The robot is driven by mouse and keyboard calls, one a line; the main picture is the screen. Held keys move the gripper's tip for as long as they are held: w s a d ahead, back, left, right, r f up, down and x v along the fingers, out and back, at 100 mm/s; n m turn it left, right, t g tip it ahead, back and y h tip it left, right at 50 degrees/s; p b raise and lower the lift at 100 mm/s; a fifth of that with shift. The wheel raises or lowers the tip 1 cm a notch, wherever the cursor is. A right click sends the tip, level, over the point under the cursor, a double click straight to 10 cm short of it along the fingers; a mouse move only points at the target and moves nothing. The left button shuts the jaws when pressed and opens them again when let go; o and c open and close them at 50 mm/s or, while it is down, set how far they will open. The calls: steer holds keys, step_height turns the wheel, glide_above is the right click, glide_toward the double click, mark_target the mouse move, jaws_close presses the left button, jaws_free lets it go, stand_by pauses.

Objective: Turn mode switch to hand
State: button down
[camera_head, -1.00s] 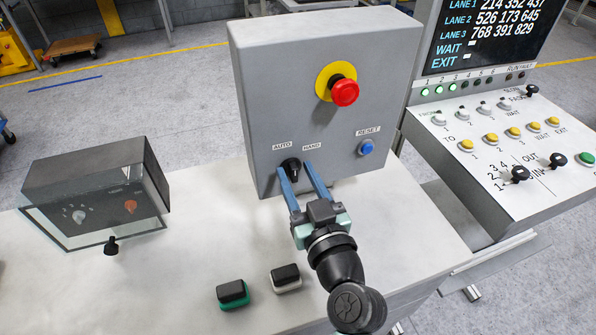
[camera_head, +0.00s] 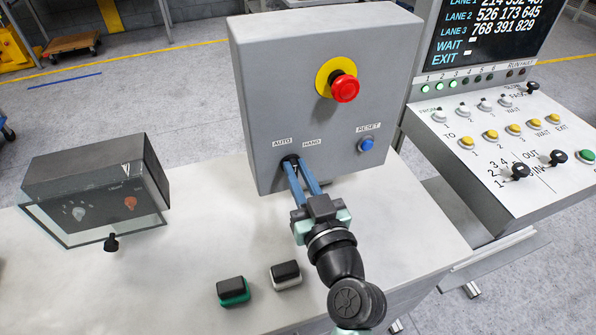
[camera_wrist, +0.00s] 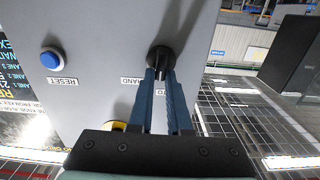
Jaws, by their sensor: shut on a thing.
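The mode switch is a black knob (camera_head: 289,160) low on the front of a grey control box (camera_head: 262,100), between the AUTO label (camera_head: 282,142) and the HAND label (camera_head: 312,143). My gripper (camera_head: 299,167) reaches up to it from the front, with its blue fingers close together and shut on the knob. In the wrist view the knob (camera_wrist: 161,56) sits between the fingertips (camera_wrist: 161,72). The fingers hide part of the knob, so I cannot tell exactly where its pointer stands.
A red emergency button (camera_head: 345,88) and a blue RESET button (camera_head: 366,145) are on the same box. A clear-covered box (camera_head: 95,195) stands left. Two black-topped blocks, one green-based (camera_head: 233,291) and one white-based (camera_head: 285,275), lie in front. A sloped console (camera_head: 500,160) is right.

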steer(key=m, duration=0.7)
steer(key=d+m, duration=0.1)
steer(key=m, duration=0.3)
steer(key=shift+w+f+m, duration=0.2)
steer(key=shift+f+m, duration=0.1)
steer(key=shift+f, duration=0.05)
stand_by(0.4)
steer(key=c, duration=0.9)
jaws_free()
steer(key=shift+o, duration=0.2)
steer(key=shift+s+d, duration=0.1)
